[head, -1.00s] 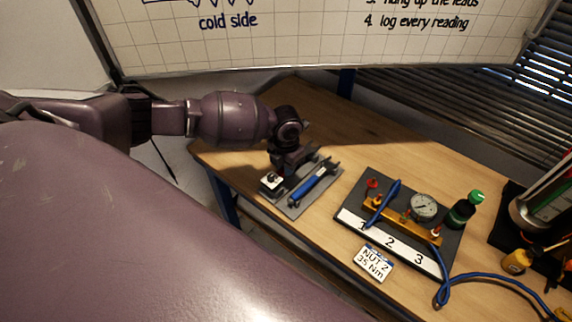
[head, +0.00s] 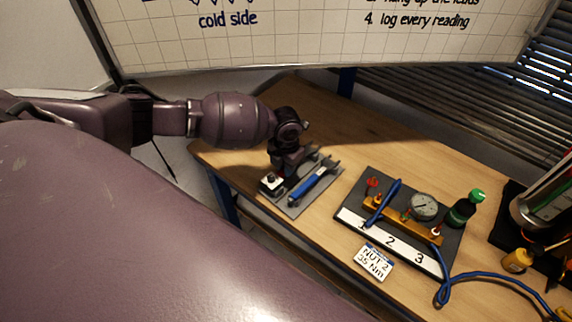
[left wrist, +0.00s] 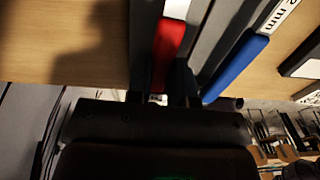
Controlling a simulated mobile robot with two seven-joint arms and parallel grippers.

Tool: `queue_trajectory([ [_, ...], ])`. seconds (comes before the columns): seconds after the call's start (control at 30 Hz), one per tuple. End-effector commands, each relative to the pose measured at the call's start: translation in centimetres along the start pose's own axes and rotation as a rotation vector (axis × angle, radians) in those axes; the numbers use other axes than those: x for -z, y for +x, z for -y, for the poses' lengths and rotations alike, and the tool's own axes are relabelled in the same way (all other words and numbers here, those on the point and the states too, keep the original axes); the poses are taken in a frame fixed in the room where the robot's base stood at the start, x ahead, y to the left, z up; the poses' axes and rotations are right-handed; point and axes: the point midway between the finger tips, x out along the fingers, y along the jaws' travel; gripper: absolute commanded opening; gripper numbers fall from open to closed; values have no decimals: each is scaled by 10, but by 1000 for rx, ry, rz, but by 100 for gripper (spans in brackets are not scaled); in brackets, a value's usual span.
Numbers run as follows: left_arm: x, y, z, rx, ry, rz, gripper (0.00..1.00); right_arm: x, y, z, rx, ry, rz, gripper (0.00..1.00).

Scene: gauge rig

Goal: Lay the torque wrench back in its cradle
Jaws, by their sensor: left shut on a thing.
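My left gripper (head: 292,165) is at the grey tray (head: 322,188) on the near left part of the bench. The left wrist view shows the gripper shut on a tool with a red handle (left wrist: 168,45) and a white band, which I take for the torque wrench. In the head view the gripper and wrist hide most of it. It is low at the tray, roughly parallel to a blue-handled spanner (head: 312,183) beside it. I cannot tell whether it touches the cradle. My right gripper is out of view.
A "NUT 2 35 Nm" card (head: 373,262) lies in front.

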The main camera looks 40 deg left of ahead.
Motion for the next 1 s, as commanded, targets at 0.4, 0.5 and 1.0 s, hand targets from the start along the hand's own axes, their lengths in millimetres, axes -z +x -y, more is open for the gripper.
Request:
queue_trajectory([
  [0.4,0,7,0,0,0,1,0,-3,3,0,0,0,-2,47],
  [0.5,0,7,0,0,0,1,0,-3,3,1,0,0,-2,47],
  [1.0,0,8,0,0,0,1,50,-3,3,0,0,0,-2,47],
])
